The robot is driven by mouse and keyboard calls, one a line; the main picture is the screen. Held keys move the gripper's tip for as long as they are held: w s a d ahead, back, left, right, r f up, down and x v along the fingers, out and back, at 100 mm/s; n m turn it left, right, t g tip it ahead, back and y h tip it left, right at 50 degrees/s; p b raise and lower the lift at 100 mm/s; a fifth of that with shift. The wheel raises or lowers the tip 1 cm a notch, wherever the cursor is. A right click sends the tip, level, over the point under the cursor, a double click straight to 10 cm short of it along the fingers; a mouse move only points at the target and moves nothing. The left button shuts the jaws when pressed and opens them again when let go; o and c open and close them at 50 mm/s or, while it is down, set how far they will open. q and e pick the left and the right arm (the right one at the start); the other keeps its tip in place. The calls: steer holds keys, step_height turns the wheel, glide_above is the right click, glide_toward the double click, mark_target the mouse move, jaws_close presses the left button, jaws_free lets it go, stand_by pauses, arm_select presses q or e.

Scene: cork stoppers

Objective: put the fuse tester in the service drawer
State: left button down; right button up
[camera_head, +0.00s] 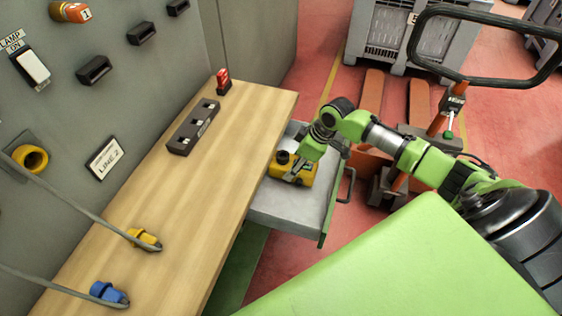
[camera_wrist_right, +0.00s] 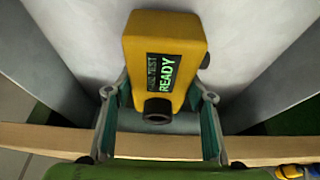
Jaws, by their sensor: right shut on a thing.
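The fuse tester (camera_head: 303,177) is a yellow box with dark knobs, over the far part of the open service drawer (camera_head: 290,212). In the right wrist view the tester (camera_wrist_right: 150,35) shows a dark display with green text reading READY. My right gripper (camera_head: 291,174) is shut on the tester, with one finger on each side; the fingers also show in the right wrist view (camera_wrist_right: 158,96). The drawer's pale grey floor (camera_wrist_right: 250,35) lies beneath the tester. I cannot tell whether the tester touches the floor. My left gripper is not in view.
A wooden worktop (camera_head: 175,200) borders the drawer on the left, bearing a dark socket block (camera_head: 193,128), a yellow plug (camera_head: 145,239) and a blue plug (camera_head: 108,292). An orange pallet truck (camera_head: 419,98) stands right of the drawer. The drawer's near part is empty.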

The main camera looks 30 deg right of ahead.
mark_target(281, 164)
steer(key=w+a, duration=0.3)
steer(key=shift+w+r+p, duration=0.15)
steer(key=shift+r+p, duration=0.1)
steer(key=shift+p, duration=0.15)
steer(key=shift+f, duration=0.75)
steer(key=shift+d, duration=0.1)
steer(key=shift+f, duration=0.2)
steer(key=o, duration=1.4)
steer(key=shift+r, duration=0.1)
